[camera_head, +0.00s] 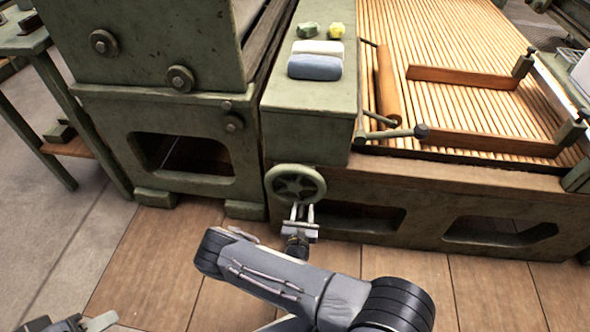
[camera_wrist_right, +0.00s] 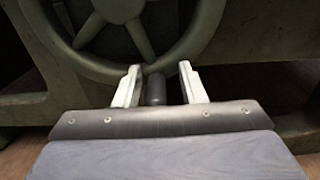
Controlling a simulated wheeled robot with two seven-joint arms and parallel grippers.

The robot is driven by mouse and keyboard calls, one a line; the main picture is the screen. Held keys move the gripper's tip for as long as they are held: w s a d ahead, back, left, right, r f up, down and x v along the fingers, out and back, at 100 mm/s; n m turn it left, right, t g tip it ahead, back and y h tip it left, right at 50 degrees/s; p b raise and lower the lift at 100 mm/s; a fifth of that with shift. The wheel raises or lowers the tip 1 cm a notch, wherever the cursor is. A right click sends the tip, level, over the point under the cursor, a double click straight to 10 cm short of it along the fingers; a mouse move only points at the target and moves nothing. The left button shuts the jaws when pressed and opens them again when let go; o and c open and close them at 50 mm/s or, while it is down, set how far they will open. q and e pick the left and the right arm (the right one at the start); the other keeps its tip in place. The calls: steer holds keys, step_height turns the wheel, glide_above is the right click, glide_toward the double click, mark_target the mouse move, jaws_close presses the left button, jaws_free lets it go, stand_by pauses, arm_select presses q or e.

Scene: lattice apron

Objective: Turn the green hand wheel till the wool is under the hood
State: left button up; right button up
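The green hand wheel (camera_head: 295,184) is on the front of the machine, below the corner of a green box; it also fills the top of the right wrist view (camera_wrist_right: 118,12). A dark handle peg (camera_wrist_right: 155,90) sticks out at its lower rim. My right gripper (camera_head: 302,212) is at the wheel's bottom. In the wrist view its pale fingers (camera_wrist_right: 160,85) are open on either side of the peg, with gaps visible. Part of my left gripper (camera_head: 88,323) shows at the bottom left corner; its opening is unclear. The slatted lattice apron (camera_head: 450,35) shows bare; I cannot make out wool.
A blue block (camera_head: 315,67), a white block (camera_head: 318,47), and green (camera_head: 307,30) and yellow (camera_head: 336,30) lumps lie on the green box (camera_head: 300,97). A tall green housing (camera_head: 150,40) stands left. A grey lever (camera_head: 395,133) projects by the apron. The wooden floor (camera_head: 150,255) is clear.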

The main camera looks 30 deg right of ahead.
steer(key=shift+s+f, duration=0.1)
steer(key=shift+s, duration=0.05)
steer(key=shift+s, duration=0.2)
steer(key=v, duration=0.7)
steer(key=shift+s, duration=0.3)
steer(key=shift+a, duration=0.15)
stand_by(0.4)
